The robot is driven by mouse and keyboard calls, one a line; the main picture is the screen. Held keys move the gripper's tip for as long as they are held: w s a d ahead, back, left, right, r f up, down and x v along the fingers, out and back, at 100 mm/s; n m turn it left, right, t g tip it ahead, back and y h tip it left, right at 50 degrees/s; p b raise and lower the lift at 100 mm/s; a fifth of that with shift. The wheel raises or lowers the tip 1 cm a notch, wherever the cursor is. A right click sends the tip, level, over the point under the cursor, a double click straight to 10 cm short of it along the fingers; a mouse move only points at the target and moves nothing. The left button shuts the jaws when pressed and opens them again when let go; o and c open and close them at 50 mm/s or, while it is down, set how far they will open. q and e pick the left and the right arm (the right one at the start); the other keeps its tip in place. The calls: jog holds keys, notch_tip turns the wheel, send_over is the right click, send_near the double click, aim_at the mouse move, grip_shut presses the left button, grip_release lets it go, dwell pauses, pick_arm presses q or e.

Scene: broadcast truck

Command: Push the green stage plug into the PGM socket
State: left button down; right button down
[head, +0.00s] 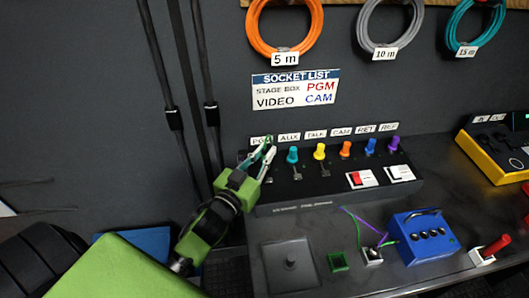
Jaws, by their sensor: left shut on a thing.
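My left gripper (264,158) reaches up from the lower left to the left end of the black socket panel (315,180). It is shut on the green stage plug (267,142), of which only a little shows between the fingertips. The plug is at the PGM label (258,141), which the fingers partly cover. The PGM socket is hidden behind the gripper, so I cannot tell whether the plug is in it or just in front of it. My right gripper is not in view.
Teal (292,155), yellow (320,151), orange, blue and purple plugs stand along the panel to the right. A blue box (425,238), a green square frame (338,262) and a red-handled part (495,246) sit on the desk. Cables hang on the wall at left.

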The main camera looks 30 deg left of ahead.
pick_arm(q)
jog(key=shift+f, duration=0.3)
jog(key=c, duration=2)
grip_release()
jog(key=shift+o, duration=0.2)
jog(key=s, duration=1.2)
